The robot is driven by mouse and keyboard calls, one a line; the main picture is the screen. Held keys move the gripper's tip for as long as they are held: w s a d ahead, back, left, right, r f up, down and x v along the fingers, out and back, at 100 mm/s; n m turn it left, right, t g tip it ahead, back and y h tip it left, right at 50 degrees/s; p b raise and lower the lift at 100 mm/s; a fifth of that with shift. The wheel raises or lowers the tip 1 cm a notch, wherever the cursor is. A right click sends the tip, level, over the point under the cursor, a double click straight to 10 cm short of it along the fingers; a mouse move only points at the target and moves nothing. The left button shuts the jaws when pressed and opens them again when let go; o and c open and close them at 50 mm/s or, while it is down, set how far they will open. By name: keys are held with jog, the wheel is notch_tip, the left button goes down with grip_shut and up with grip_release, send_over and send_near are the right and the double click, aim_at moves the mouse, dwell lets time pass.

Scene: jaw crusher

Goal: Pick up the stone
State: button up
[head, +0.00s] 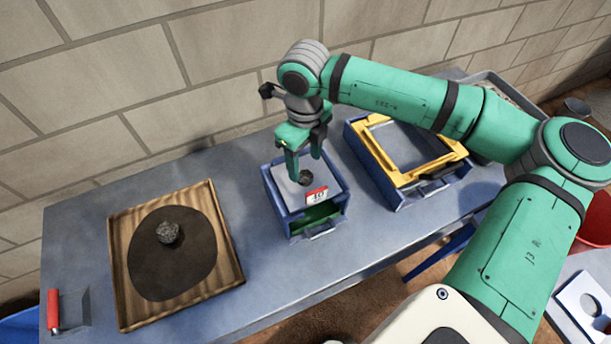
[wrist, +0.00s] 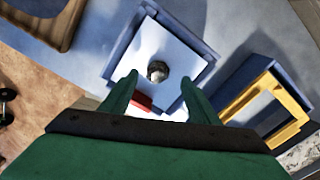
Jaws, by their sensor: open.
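My green gripper (head: 304,172) is open above the blue box in the middle of the table. A small dark stone (head: 305,178) lies on the pale top plate of that blue box (head: 284,203). In the wrist view the stone (wrist: 158,71) lies just beyond and between the tips of my open gripper (wrist: 157,84). I cannot tell whether the fingers are level with it. Another grey stone (head: 167,232) lies on a dark round patch in the wooden tray at the left.
The wooden tray (head: 231,252) stands left of the box. A red label (head: 316,194) is on the box's front. A yellow frame (head: 381,165) on a blue box stands to the right. A red-handled tool (head: 53,310) lies at the table's left front. The block wall is behind.

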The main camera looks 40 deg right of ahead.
aim_at(305, 174)
jog(key=shift+s+a+f, duration=0.1)
jog(key=shift+s+f, duration=0.05)
jog(key=shift+f, duration=0.95)
jog(key=shift+s+a+f, duration=0.1)
jog(key=shift+f, duration=1)
grip_shut()
